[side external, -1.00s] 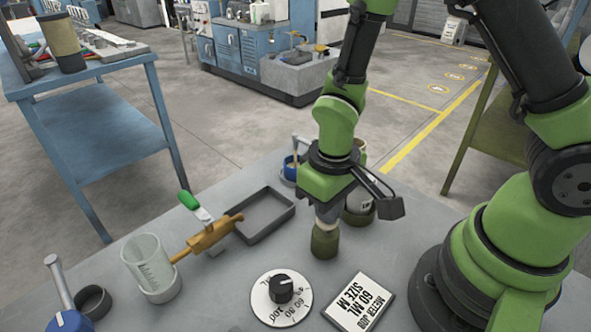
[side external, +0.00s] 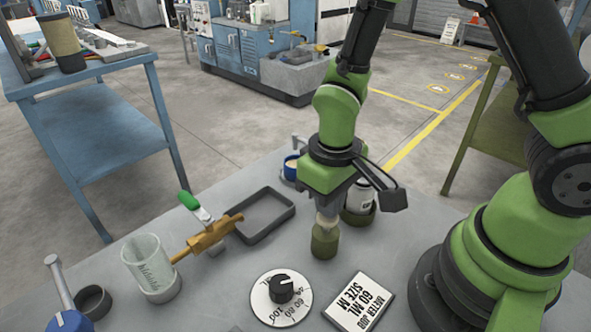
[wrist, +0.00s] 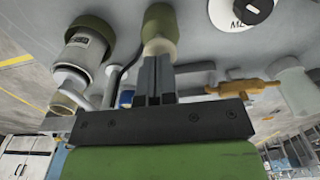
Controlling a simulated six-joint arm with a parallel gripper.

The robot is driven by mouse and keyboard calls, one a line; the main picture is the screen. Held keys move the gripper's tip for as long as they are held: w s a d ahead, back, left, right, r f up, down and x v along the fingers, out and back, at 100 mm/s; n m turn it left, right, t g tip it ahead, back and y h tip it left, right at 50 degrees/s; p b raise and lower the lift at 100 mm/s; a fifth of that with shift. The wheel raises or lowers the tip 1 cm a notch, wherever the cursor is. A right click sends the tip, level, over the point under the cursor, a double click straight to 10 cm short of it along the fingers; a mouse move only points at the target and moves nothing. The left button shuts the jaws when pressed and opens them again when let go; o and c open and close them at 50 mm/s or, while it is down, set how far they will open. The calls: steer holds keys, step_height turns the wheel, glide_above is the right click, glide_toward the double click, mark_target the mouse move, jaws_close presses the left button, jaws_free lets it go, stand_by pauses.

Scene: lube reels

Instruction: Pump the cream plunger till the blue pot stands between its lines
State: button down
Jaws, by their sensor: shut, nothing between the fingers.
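The cream plunger (side external: 327,222) stands upright on an olive base (side external: 325,241) on the grey bench, right of centre. My gripper (side external: 326,208) is shut and empty, pointing down directly over the plunger. In the wrist view the closed fingers (wrist: 158,60) end at the cream top (wrist: 158,47); I cannot tell whether they touch. A small blue pot (side external: 290,173) with a cream inside stands behind, left of my wrist, partly hidden. Its lines cannot be made out. Another blue part (side external: 72,322) with a grey lever is cut off at the lower left.
A white bottle (side external: 361,197) in an olive holder stands close behind my gripper. A graduated clear beaker (side external: 148,262), brass valve (side external: 212,236) and dark tray (side external: 288,212) are left.

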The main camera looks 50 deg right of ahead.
steer(key=shift+r, duration=2.35)
steer(key=s+d+r+m+t+y, duration=0.1)
steer(key=s+d+r+m+t, duration=0.1)
steer(key=r, duration=0.6)
steer(key=s+d+r+m+t+y, duration=0.1)
steer(key=s+r+m+t, duration=0.1)
steer(key=s+r+t, duration=0.3)
steer(key=w+v, duration=0.1)
steer(key=v, duration=0.3)
steer(key=shift+s+r, duration=0.2)
steer(key=shift+r, duration=0.3)
